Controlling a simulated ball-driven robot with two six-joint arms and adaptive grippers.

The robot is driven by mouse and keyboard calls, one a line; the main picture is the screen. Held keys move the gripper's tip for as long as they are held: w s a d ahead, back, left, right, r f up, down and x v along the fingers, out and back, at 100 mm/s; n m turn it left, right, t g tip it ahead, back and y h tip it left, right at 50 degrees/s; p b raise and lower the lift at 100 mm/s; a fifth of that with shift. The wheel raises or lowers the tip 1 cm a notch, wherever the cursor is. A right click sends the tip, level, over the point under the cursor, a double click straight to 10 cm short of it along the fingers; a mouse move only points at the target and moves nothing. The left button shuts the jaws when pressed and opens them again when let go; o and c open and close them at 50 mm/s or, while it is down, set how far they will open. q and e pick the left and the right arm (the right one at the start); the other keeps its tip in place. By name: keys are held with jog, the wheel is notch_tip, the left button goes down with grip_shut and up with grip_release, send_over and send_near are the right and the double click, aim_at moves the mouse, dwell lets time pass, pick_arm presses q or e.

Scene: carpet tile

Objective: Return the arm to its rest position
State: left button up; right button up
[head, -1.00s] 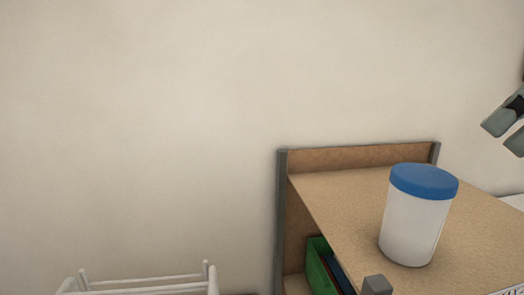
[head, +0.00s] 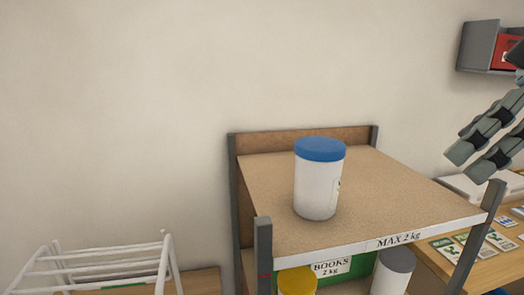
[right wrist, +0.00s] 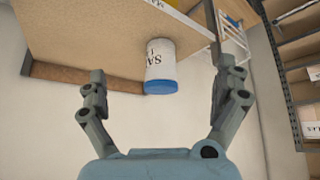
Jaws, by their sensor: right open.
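My right gripper (head: 468,160) is at the upper right of the head view, to the right of the shelf unit and apart from it. It is open, with nothing between its fingers. In the right wrist view its two fingers (right wrist: 163,88) stand wide apart. A white canister with a blue lid (head: 317,180) stands upright on the top shelf (head: 400,200). The canister (right wrist: 160,62) also shows in the right wrist view beyond the fingers, upside down in that picture, with part of a label visible. My left gripper is not in view.
Below the top shelf are a green box labelled BOOKS (head: 345,265), a yellow-lidded container (head: 297,281) and a grey-lidded one (head: 396,271). A white rack (head: 100,262) stands at left. A desk with cards (head: 475,245) and a grey wall box (head: 477,46) are at right.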

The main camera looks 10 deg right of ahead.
jog(key=s+a+f+m+t+h, duration=0.1)
jog(key=s+f, duration=0.1)
jog(key=f, duration=0.7)
jog(key=s+a+f+m, duration=0.2)
jog(key=f, duration=0.6)
jog(key=s+f+m+g+h, duration=0.3)
jog(key=s+f+m+h, duration=0.15)
jog(key=s+f, duration=0.65)
jog(key=s+d+f+b, duration=0.15)
jog(key=f+b, duration=0.35)
jog(key=f, duration=1.2)
jog(key=s+d+f+b, duration=0.15)
jog(key=f+b, duration=0.35)
jog(key=f, duration=1.2)
pick_arm(q)
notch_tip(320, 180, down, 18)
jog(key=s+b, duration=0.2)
jog(key=b, duration=0.6)
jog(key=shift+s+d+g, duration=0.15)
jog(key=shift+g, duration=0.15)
pick_arm(e)
jog(key=s+f+g, duration=0.1)
jog(key=s+f, duration=0.8)
jog(key=f, duration=0.3)
jog(key=s+d+f+g, duration=0.1)
jog(key=s+f, duration=0.7)
jog(key=f, duration=0.4)
jog(key=shift+s+f, duration=0.4)
